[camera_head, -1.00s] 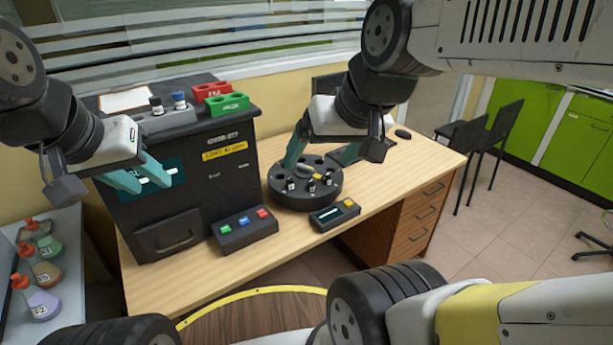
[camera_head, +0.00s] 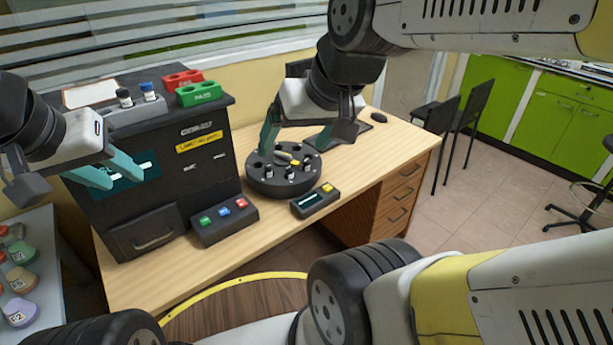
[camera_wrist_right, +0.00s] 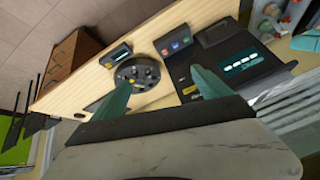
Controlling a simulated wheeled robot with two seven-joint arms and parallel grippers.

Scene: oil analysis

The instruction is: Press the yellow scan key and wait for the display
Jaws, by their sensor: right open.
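The yellow scan key (camera_head: 327,188) is at the right end of a small dark scanner (camera_head: 316,203) near the table's front edge. The scanner's display (camera_head: 308,201) shows a pale line, too small to read. The scanner also shows in the right wrist view (camera_wrist_right: 115,56). My right gripper (camera_head: 297,142) is open and empty, above the back of the round black carousel, behind and apart from the scan key. Its two teal fingers (camera_wrist_right: 162,80) are spread in the right wrist view. My left gripper (camera_head: 127,181) is open in front of the black machine's screen, with nothing visible between its fingers.
The carousel (camera_head: 262,185) holds several vials beside the scanner. A box with green, blue and red keys (camera_head: 225,222) stands left of it. The large black machine (camera_head: 205,175) carries red and green racks (camera_head: 199,94). Bare wood (camera_head: 375,165) lies right of the carousel.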

